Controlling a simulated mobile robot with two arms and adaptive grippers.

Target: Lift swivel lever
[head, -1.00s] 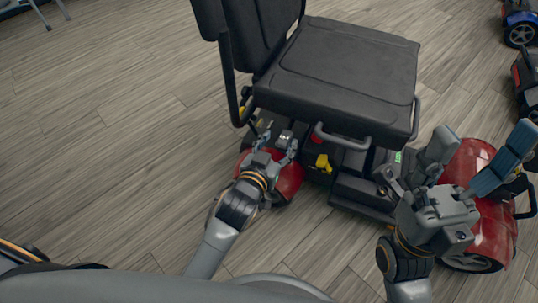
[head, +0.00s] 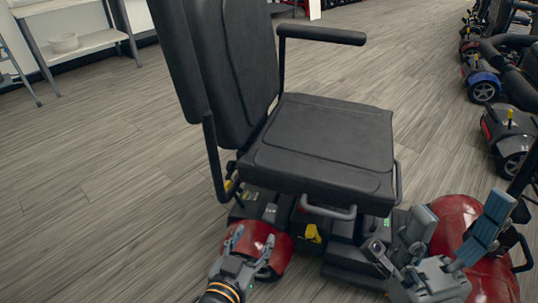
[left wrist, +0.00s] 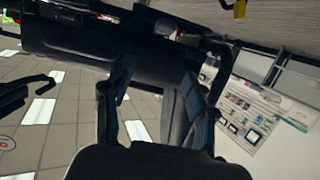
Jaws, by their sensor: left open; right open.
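A red mobility scooter with a black padded seat (head: 325,140) stands in front of me. Under the seat's near edge is a grey loop handle (head: 328,212), with a yellow part (head: 312,233) below it. Which part is the swivel lever I cannot tell for sure. My left gripper (head: 251,241) is open and empty in front of the red rear cover (head: 262,238), below the seat. My right gripper (head: 455,228) is open, with its fingers spread in front of the red front body. The left wrist view shows dark parts close up and no clear lever.
The backrest (head: 230,70) and an armrest (head: 322,34) rise above the seat. More scooters stand at the right, one with a blue body (head: 484,86). The wood floor on the left is clear.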

